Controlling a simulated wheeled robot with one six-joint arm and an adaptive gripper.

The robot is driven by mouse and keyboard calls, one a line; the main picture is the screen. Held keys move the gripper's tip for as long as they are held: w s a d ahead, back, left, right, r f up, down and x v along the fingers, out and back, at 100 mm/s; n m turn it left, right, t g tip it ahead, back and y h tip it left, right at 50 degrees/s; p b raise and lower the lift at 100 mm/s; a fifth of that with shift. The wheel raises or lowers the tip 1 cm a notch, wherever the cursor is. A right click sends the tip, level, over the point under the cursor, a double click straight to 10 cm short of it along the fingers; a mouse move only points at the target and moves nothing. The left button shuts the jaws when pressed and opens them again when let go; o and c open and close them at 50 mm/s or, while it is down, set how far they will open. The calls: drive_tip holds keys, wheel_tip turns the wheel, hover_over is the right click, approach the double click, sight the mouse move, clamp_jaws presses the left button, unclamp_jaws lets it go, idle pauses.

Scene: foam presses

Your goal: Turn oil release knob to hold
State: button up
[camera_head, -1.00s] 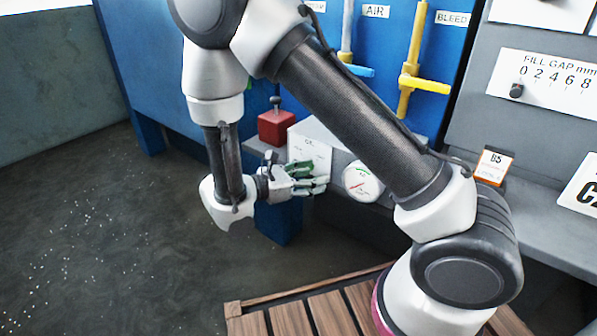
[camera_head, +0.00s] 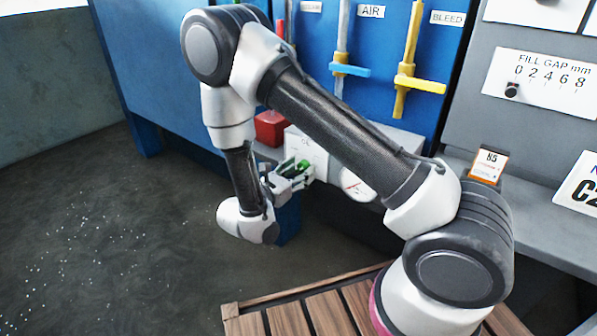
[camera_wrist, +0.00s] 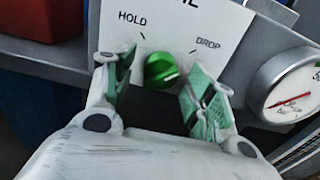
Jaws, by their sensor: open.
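The green oil release knob (camera_wrist: 160,70) sits on a white panel (camera_wrist: 215,20) marked HOLD at the left and DROP at the right. The knob has a raised ridge, but I cannot tell for sure which mark it points to. My gripper (camera_wrist: 160,88) is open, with one green-padded finger on each side of the knob. I see gaps beside the knob, and the fingers do not clearly touch it. In the head view my gripper (camera_head: 292,176) is in front of the white box (camera_head: 305,144), and the knob (camera_head: 303,165) shows bright green between the fingers.
A round gauge (camera_wrist: 290,88) with a red needle is right of the panel. Blue (camera_head: 350,71) and yellow (camera_head: 420,84) valve handles are above. A wooden slatted platform (camera_head: 290,312) is below.

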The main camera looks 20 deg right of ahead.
drive_tip(key=shift+c, duration=0.3)
drive_tip(key=c, duration=1)
drive_tip(key=shift+o, duration=0.2)
drive_tip(key=shift+n, duration=0.4)
drive_tip(key=n, duration=1.2)
drive_tip(key=shift+s+r+n, duration=0.1)
drive_tip(key=shift+n, duration=0.3)
drive_tip(key=n, duration=0.4)
drive_tip(key=shift+n, duration=0.3)
